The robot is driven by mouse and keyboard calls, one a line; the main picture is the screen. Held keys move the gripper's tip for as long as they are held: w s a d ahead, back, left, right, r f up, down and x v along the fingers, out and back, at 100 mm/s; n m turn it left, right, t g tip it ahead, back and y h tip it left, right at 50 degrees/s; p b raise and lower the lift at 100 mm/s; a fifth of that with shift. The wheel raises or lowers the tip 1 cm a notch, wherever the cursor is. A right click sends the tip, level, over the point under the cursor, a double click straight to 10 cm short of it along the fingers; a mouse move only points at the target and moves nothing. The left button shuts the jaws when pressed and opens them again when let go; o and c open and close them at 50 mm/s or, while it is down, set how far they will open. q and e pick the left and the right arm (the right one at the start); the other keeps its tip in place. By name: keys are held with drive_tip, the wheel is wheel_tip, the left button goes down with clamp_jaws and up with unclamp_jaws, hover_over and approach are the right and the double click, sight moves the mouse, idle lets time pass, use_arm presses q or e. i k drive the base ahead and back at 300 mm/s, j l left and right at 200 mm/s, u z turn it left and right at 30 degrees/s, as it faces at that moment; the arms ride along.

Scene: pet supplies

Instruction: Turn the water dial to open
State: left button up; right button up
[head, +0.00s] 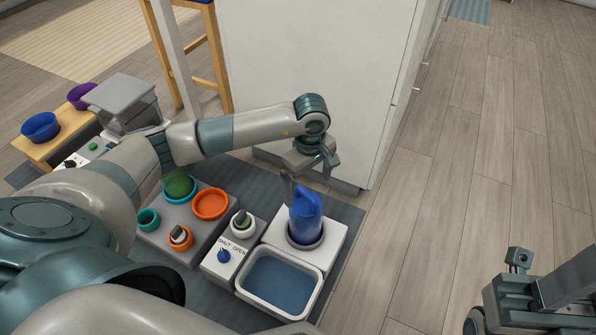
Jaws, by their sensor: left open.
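A blue dial (223,256) sits on the front of a white fountain unit (338,231), below the printed words SHUT and OPEN. It is too small to tell which word its pointer faces. A blue water bottle (305,213) stands in a grey ring on the unit. A grey-white basin (241,289) with blue water is at the front. My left gripper (309,173) is open and empty, fingers pointing down, above and behind the bottle, apart from the dial. My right gripper (515,300) is partly in view at the lower right, far from the unit; its jaws are unclear.
A grey tray (177,242) with orange and teal bowls and a green ball lies left. A white cabinet (310,70) stands close behind my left gripper. The wooden floor (440,190) at right is clear.

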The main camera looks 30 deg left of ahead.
sight(224, 256)
drive_tip(key=u, duration=1.25)
